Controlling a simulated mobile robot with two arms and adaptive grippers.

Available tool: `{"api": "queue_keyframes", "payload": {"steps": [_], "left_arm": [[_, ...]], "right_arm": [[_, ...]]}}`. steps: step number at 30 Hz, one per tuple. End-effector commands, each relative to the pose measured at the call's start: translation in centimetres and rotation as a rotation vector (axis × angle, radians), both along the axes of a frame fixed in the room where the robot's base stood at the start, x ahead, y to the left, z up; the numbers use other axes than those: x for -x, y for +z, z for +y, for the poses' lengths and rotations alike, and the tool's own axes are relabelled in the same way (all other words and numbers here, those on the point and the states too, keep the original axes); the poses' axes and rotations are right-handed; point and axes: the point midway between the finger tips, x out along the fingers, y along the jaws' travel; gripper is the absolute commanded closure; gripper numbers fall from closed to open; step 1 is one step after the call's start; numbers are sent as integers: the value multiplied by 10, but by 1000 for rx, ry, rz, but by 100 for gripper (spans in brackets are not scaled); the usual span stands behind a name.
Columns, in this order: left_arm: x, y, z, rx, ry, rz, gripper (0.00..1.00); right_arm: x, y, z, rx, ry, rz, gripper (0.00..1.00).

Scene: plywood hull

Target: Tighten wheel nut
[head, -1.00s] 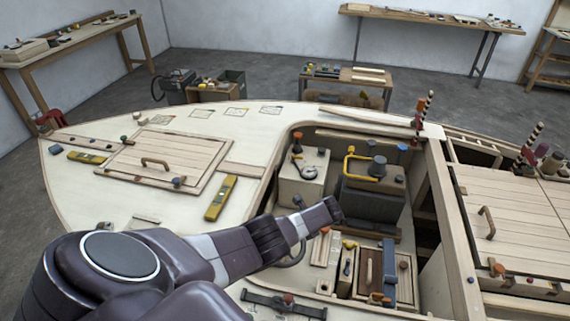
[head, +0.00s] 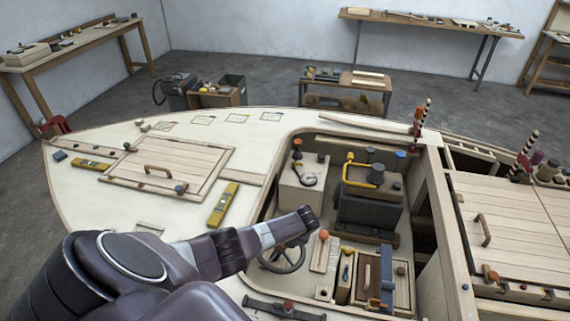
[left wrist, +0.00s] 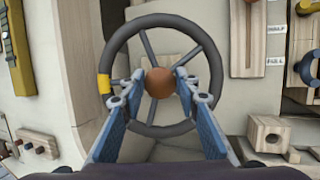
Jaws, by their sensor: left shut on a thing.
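The steering wheel is a dark grey ring with thin spokes and a yellow band at its left (left wrist: 104,84). It fills the middle of the left wrist view, and in the head view its rim (head: 284,270) shows partly below my left arm. The wheel nut (left wrist: 159,82) is a round brown knob at the hub. My left gripper (left wrist: 163,83) is shut on the nut, with a blue-grey finger on either side of it. My right gripper is in neither view.
A wooden block with a hole (left wrist: 266,133) stands right of the wheel. A yellow level (head: 223,204) lies on the deck. The cockpit holds a dark engine-like box (head: 368,212) and a tool tray (head: 400,285). A hatch (head: 168,165) lies at left.

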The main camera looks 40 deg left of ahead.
Motion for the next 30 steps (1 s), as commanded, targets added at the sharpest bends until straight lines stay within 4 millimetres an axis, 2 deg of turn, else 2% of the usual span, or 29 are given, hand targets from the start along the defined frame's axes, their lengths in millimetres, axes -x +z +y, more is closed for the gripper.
{"api": "queue_keyframes", "payload": {"steps": [1, 12, 29, 30], "left_arm": [[-6, 5, 1, 1, -36, -4, 95], [-7, 6, 1, 26, -193, 39, 95], [-7, 6, 1, 31, -222, 47, 95], [-7, 6, 1, 30, -221, 47, 68]], "right_arm": [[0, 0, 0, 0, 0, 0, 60], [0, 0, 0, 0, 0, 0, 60], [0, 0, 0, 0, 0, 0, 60], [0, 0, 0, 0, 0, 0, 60]]}}
